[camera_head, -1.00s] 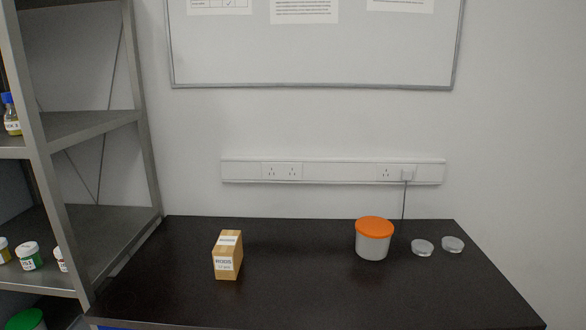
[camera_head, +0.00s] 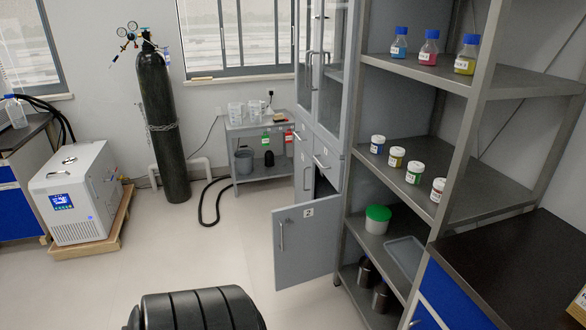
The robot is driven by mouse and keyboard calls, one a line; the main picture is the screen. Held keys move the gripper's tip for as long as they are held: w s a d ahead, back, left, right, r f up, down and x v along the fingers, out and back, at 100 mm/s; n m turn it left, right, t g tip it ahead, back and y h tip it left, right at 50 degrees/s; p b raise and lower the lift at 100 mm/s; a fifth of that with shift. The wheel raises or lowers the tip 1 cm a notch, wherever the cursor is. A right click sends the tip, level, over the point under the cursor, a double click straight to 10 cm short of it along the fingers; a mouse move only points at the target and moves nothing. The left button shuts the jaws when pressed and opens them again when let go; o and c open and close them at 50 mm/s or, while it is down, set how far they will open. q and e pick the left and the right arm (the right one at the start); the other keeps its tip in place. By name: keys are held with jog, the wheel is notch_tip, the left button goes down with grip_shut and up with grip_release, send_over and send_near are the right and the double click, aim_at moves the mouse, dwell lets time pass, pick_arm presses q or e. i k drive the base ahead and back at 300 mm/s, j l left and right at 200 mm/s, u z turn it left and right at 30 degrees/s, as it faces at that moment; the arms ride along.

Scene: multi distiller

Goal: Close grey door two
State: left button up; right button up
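Grey door two (camera_head: 306,247) is the lower door of the grey cabinet and carries a small label that appears to read 2. It stands swung open into the room, with its vertical handle (camera_head: 281,236) on its left side. The dark cabinet opening (camera_head: 325,186) shows partly above and behind it. Neither of my grippers is in view.
The metal shelf (camera_head: 459,193) with bottles and jars stands close right of the door. A gas cylinder (camera_head: 160,130), a white chiller (camera_head: 80,195) and a low grey table (camera_head: 232,127) stand behind and left. The floor (camera_head: 235,262) left of the door is clear.

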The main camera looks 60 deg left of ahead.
aim_at(304, 250)
jog(key=u, duration=1.9)
